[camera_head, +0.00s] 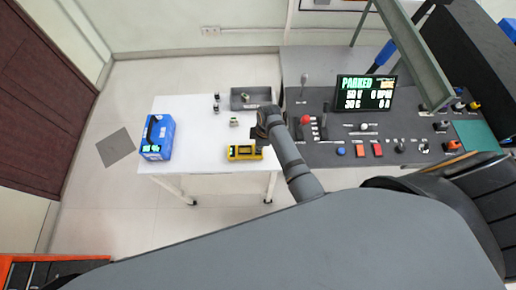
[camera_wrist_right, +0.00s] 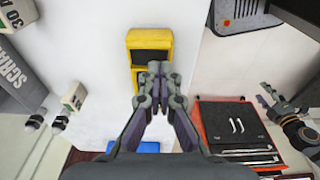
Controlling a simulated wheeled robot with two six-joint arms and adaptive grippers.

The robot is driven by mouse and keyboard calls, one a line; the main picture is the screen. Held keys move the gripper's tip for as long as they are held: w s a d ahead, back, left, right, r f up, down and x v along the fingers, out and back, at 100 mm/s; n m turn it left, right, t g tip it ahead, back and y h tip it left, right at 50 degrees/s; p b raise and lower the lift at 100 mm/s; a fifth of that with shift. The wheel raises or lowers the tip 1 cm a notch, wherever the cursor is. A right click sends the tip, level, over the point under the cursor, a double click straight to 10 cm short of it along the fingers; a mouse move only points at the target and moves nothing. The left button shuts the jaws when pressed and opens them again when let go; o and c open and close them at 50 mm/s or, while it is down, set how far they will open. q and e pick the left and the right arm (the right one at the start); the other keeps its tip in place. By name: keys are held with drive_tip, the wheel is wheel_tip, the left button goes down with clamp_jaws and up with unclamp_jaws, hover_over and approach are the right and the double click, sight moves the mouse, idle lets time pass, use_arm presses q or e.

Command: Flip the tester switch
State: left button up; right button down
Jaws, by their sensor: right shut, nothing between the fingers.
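A yellow tester (camera_head: 243,152) with a dark face lies near the front right edge of the white table in the head view. It also shows in the right wrist view (camera_wrist_right: 150,45), just beyond my fingertips. Its switch is too small to make out. My right gripper (camera_wrist_right: 160,72) is shut and empty, with its tips over or beside the tester's near end; I cannot tell whether they touch. In the head view my right arm hides part of this area. My left gripper (camera_wrist_right: 275,102) appears at the right of the wrist view, its jaw state unclear.
A blue battery unit (camera_head: 157,137) stands at the table's left. A grey scrap tray (camera_head: 264,105) and small parts (camera_head: 233,122) sit behind the tester. The dark console (camera_head: 330,155) with levers, buttons and a "PARKED" screen (camera_head: 366,93) adjoins on the right. The table's middle (camera_head: 195,140) is clear.

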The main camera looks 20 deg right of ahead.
drive_tip(key=shift+f+b, duration=0.55)
drive_tip(key=shift+f, duration=0.4)
idle(0.5)
drive_tip(key=shift+r, duration=0.1)
wheel_tip(320, 180, up, 2)
drive_tip(key=p, duration=0.2)
drive_tip(key=shift+r+p, duration=0.2)
drive_tip(key=shift+p, duration=0.2)
drive_tip(key=shift+r, duration=2.25)
drive_tip(key=shift+d, duration=0.1)
